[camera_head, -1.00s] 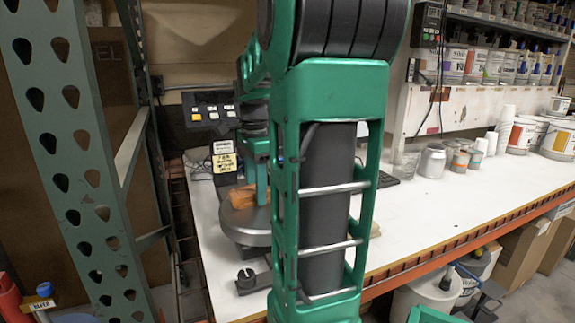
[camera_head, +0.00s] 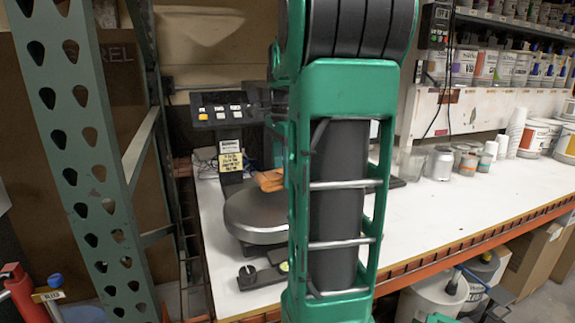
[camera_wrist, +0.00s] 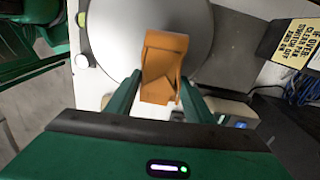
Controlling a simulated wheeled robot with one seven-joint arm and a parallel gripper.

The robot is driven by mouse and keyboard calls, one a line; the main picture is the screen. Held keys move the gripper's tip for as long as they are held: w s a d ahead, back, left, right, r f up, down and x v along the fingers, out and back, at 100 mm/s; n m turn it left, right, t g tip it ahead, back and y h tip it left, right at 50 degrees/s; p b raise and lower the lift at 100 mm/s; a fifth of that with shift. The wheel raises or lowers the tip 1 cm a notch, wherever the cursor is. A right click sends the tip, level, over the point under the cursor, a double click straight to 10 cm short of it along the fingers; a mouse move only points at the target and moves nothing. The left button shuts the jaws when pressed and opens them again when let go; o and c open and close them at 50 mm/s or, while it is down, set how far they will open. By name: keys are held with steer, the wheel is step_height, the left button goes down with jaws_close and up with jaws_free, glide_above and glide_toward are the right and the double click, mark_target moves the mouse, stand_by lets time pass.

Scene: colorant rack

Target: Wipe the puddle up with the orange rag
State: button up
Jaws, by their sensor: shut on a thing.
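The orange rag (camera_wrist: 162,62) is pinched between the two fingers of my gripper (camera_wrist: 160,88) in the wrist view, with a folded part sticking out beyond the fingertips. In the head view the rag (camera_head: 268,180) hangs just above the round metal pan (camera_head: 258,216) of a scale, partly hidden by my arm. My gripper itself is mostly hidden behind my arm in the head view. The pan also shows below the rag in the wrist view (camera_wrist: 195,28). I cannot make out a puddle in either view.
A dark control panel (camera_head: 215,109) with a yellow label stands behind the pan. A green perforated upright (camera_head: 85,150) rises at the left.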

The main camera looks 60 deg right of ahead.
steer(key=shift+r, duration=2.4)
